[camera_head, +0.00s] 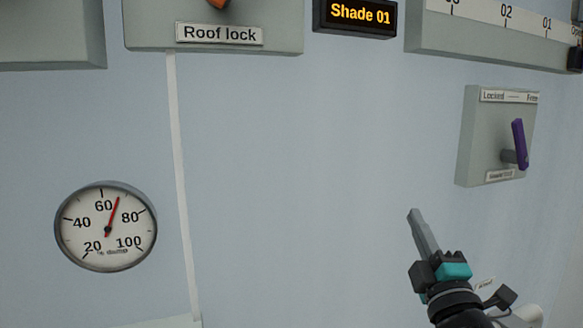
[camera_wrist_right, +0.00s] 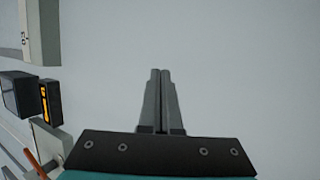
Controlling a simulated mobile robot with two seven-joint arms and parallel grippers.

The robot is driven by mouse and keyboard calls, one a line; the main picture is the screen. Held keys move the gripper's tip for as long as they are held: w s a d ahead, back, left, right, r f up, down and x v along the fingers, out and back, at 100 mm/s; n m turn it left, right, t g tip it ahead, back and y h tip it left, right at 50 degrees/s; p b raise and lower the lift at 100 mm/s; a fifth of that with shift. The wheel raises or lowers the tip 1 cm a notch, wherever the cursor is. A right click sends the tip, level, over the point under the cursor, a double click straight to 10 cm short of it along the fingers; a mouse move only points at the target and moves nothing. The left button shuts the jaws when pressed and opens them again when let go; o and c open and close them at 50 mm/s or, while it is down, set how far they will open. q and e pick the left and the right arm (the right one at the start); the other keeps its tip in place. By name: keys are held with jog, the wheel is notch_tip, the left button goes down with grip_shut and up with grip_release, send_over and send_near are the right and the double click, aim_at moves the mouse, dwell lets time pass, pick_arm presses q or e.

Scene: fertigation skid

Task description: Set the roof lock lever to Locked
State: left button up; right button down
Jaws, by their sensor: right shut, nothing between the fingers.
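In the right wrist view, part of an orange lever (camera_wrist_right: 33,163) shows at the lower left. My right gripper (camera_head: 412,212) is shut and empty, in front of the bare wall, below and to the right of the roof lock box. Its closed fingers (camera_wrist_right: 160,72) touch nothing in the wrist view. My left gripper is out of view.
A box (camera_head: 468,140) with a purple lever (camera_head: 519,143) and a "Locked" scale is at the right. A "Shade 01" display (camera_head: 355,15) and a scale panel (camera_head: 470,40) line the top. A round gauge (camera_head: 106,226) is at lower left. The middle wall is clear.

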jog(key=s+a+r+m+g+y, duration=0.3)
jog(key=r+m+y, duration=0.3)
jog(key=r+m, duration=0.3)
jog(key=s+a+r+m+g+y, duration=0.4)
jog(key=s+r+m+y, duration=0.2)
jog(key=r, duration=0.5)
jog(key=s+a+r+m+g+y, duration=0.3)
jog(key=r+m+y, duration=0.4)
jog(key=r+m, duration=0.3)
jog(key=shift+s+a+m+g+y+p, duration=0.3)
jog(key=shift+s+m+g, duration=0.45)
jog(key=shift+s, duration=0.3)
jog(key=s+a+r+p+x, duration=0.1)
jog(key=p+x, duration=0.4)
jog(key=x, duration=0.7)
jog(key=shift+s+a, duration=0.35)
jog(key=shift+s, duration=0.15)
